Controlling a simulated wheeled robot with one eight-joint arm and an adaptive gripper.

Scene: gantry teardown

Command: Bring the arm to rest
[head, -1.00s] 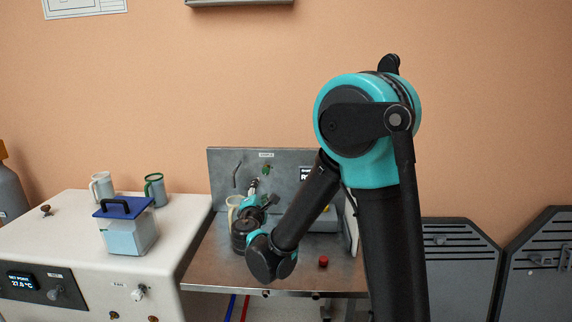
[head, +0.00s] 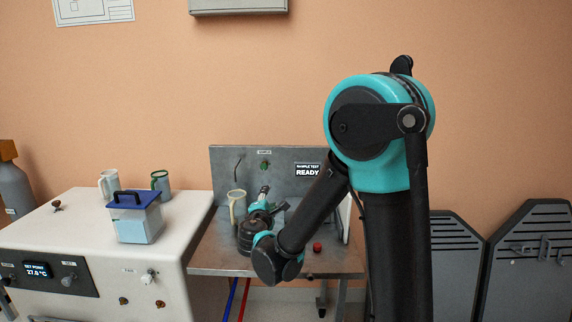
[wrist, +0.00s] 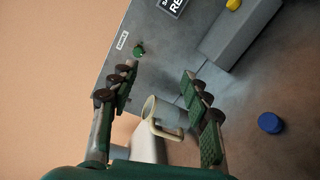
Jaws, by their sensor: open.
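My arm (head: 376,135) stands in front of the steel bench, bent at a high elbow, with its forearm sloping down to the left. My gripper (head: 264,190) is above the bench, in front of the back panel (head: 225,165). It is small and partly hidden by my wrist in the head view. In the wrist view my gripper (wrist: 160,82) has its two fingers wide apart with nothing between the pads. A cream mug (wrist: 165,112) shows beyond the fingers; in the head view the mug (head: 237,206) stands just left of my gripper, apart from it.
The panel carries a green knob (head: 264,166) and a display (head: 308,170) reading READY. A red knob-like object (head: 317,247) is on the bench at right. A white cabinet (head: 75,225) at left bears a blue-lidded box (head: 135,218) and two mugs. Dark panels (head: 540,250) stand at right.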

